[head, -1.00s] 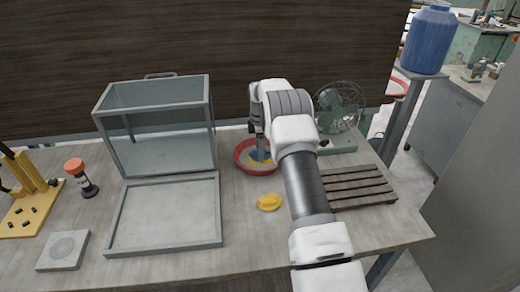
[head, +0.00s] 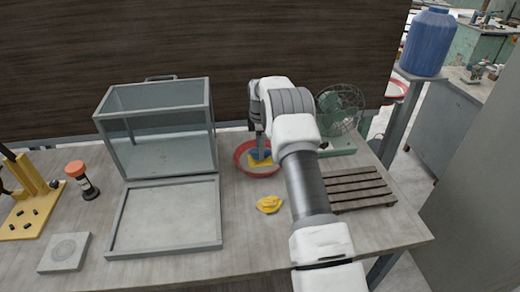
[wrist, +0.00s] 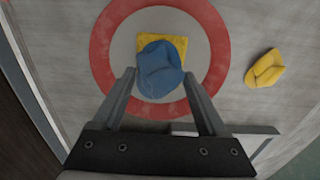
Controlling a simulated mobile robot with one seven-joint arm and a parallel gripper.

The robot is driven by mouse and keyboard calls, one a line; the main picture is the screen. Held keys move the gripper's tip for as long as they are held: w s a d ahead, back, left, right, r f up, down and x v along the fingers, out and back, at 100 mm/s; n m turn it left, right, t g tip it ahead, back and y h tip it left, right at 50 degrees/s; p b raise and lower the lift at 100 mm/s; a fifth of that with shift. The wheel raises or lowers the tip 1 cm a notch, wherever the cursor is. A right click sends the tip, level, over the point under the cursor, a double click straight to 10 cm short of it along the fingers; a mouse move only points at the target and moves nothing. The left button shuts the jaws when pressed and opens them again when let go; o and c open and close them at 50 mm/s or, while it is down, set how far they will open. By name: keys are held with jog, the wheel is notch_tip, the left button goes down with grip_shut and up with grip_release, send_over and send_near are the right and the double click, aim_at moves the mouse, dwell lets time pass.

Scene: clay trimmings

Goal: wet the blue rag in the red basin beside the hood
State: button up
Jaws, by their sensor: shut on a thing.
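The red basin (head: 239,162) stands on the table to the right of the hood (head: 160,130), a glass-sided box with a grey frame. It has a red rim and a pale inside, and it also shows in the wrist view (wrist: 103,50). The blue rag (head: 263,154) is inside the basin's outline, over a flat yellow piece (wrist: 176,44). In the wrist view the bunched rag (wrist: 158,84) lies between my fingertips. My gripper (wrist: 159,76) is shut on the rag. I cannot tell whether the rag touches water.
A crumpled yellow cloth (head: 269,204) lies in front of the basin. A dark slatted rack (head: 358,188) and a green fan (head: 340,110) stand to the right. A grey-framed tray (head: 165,216) lies before the hood. Table between tray and rack is mostly clear.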

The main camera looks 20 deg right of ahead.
jog(key=shift+r+p, duration=1.25)
jog(key=shift+r, duration=1.3)
